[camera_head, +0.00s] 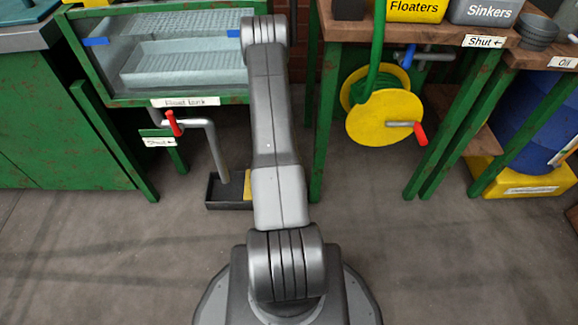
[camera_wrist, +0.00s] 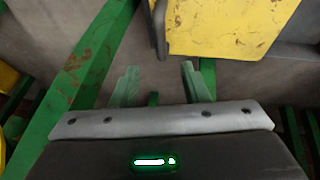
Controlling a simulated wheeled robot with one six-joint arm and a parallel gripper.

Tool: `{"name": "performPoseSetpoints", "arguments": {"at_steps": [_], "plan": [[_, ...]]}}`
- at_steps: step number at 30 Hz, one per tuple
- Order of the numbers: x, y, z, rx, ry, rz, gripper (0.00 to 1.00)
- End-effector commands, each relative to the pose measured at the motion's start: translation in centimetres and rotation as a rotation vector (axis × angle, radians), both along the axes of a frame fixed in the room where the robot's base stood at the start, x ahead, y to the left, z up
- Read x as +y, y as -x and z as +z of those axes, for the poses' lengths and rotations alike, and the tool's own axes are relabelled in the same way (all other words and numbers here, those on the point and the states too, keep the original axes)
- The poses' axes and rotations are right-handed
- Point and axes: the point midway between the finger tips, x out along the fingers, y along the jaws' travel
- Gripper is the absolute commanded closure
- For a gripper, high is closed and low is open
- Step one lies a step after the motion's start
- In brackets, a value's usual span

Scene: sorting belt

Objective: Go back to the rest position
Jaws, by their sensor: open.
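My gripper (camera_wrist: 158,85) shows in the wrist view with its two pale green fingers apart and nothing between them. In that view it is close to a green metal bar and a rust-stained yellow surface (camera_wrist: 215,28). In the head view my arm reaches up from my base, between the glass tank (camera_head: 185,55) and the wooden bench (camera_head: 385,28), and the gripper end is out of sight.
A drain pipe with a red handle (camera_head: 174,123) and a black tray (camera_head: 222,192) stand left of my arm. A yellow hose reel (camera_head: 375,122), a yellow Floaters bin (camera_head: 415,10), a grey Sinkers bin (camera_head: 488,10) and a blue drum (camera_head: 530,105) are right. The near floor is clear.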

Motion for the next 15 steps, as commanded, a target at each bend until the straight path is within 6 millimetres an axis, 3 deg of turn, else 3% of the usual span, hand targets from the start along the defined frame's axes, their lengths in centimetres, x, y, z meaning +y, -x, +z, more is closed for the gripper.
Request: {"name": "performPoseSetpoints", "arguments": {"at_steps": [4,15], "plan": [[0.29,0.53,1.35,0.000,-0.001,0.001,0.59],[0.33,0.64,1.48,0.000,0.000,0.000,0.59]]}}
